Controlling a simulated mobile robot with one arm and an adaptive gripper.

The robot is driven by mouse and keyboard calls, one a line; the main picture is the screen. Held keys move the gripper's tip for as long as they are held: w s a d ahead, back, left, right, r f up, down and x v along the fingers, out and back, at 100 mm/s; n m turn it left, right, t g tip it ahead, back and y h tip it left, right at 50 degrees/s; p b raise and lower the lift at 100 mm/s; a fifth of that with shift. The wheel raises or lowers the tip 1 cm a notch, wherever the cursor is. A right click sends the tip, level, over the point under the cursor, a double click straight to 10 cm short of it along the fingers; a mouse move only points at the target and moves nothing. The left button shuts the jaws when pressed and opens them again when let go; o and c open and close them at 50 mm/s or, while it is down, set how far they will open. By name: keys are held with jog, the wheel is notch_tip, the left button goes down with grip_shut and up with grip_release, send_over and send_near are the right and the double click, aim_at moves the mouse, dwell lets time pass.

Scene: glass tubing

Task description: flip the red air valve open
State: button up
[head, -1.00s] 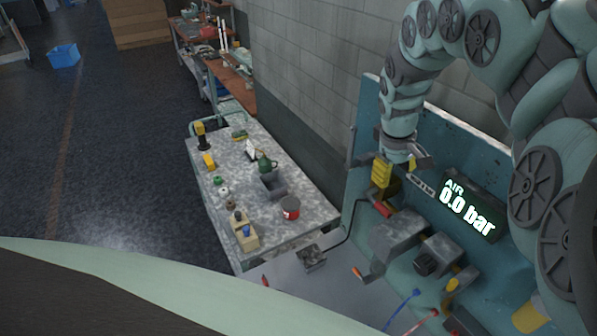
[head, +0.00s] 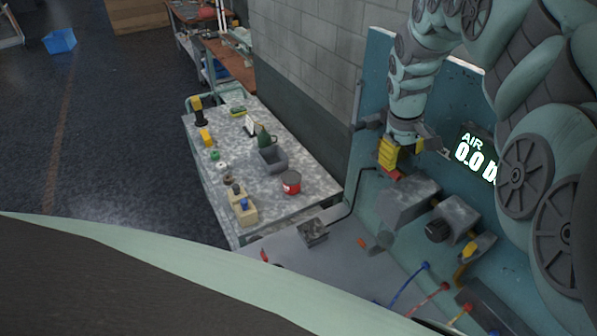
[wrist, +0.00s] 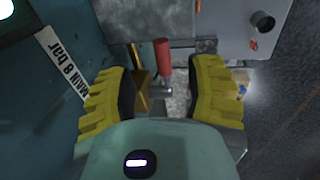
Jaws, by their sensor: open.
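The red air valve handle (wrist: 162,60) points up the picture in the wrist view, between the two fingertips and clear of both. Its silvery lower end (wrist: 165,88) shows below it. My gripper (wrist: 163,72) is open, with one yellow finger on each side of the handle. In the head view my gripper (head: 390,153) is right above the red handle (head: 391,174), which is partly hidden by it. The air display (head: 476,157) reads 0.0, its right end hidden by my arm.
A label strip ending in "8 bar" (wrist: 61,62) is left of the fingers. Grey blocks (head: 410,200) and a black knob (head: 437,230) sit on the teal panel (head: 372,95). A cart (head: 225,190) with loose items stands to the left.

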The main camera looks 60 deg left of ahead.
aim_at(398, 175)
jog(key=shift+b+x, duration=0.95)
jog(key=shift+x, duration=1.05)
jog(key=shift+p+x, duration=0.9)
jog(key=shift+x, duration=0.2)
jog(key=shift+f, duration=0.45)
jog(key=shift+d, duration=0.1)
grip_shut()
